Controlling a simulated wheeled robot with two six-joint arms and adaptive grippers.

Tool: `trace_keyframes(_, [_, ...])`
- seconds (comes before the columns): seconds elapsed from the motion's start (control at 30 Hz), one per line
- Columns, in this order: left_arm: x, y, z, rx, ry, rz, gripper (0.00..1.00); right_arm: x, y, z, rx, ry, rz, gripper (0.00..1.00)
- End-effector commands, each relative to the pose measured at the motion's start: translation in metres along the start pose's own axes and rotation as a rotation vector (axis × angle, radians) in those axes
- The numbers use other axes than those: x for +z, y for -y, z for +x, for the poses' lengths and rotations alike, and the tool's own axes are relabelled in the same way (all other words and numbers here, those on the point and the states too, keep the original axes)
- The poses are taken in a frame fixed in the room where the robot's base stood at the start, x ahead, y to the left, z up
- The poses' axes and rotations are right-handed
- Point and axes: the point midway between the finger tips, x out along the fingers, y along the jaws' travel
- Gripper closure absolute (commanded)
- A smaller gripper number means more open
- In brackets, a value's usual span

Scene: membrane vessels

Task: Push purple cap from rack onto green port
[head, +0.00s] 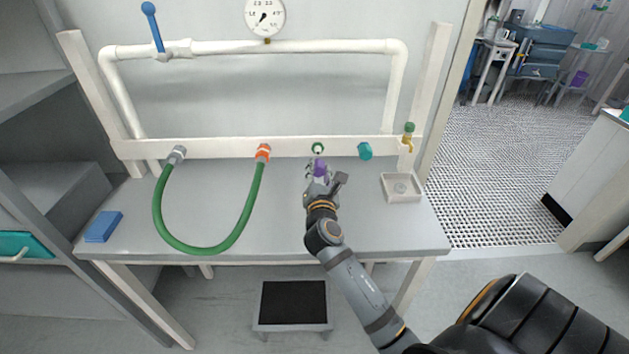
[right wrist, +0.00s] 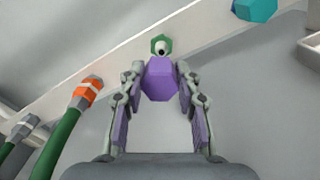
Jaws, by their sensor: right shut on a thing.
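The purple cap (head: 319,167) is held in my right gripper (head: 320,172), just in front of the rail and a little below the green port (head: 318,148). In the right wrist view the purple cap (right wrist: 160,79) sits between the two fingers of my right gripper (right wrist: 160,82). The green port (right wrist: 161,46) shows just past the cap there, with a pale ring and dark opening still visible. Whether the cap touches the port I cannot tell. My left gripper is not in view. No cap rack can be made out.
A teal fitting (head: 365,151) is on the rail (head: 215,147) right of the green port. An orange fitting (head: 263,152) with a green hose (head: 236,231) is to the left. A white tray (head: 386,198) and blue block (head: 103,227) lie on the bench.

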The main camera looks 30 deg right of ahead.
Motion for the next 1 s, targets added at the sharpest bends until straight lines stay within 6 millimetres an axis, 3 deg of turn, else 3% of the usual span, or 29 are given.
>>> trace_keyframes(0.2, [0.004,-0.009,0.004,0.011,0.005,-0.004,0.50,0.000,0.000,0.014,-0.001,0.001,-0.001,0.93])
trace_keyframes(0.47, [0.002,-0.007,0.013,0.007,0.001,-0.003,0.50,-0.001,0.001,0.041,-0.002,0.000,-0.001,0.93])
trace_keyframes(0.53, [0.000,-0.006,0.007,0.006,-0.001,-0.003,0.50,0.002,-0.001,0.045,-0.004,-0.002,0.000,0.93])
trace_keyframes(1.0, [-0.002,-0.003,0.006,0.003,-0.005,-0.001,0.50,0.000,0.000,0.050,-0.004,-0.002,0.000,0.93])
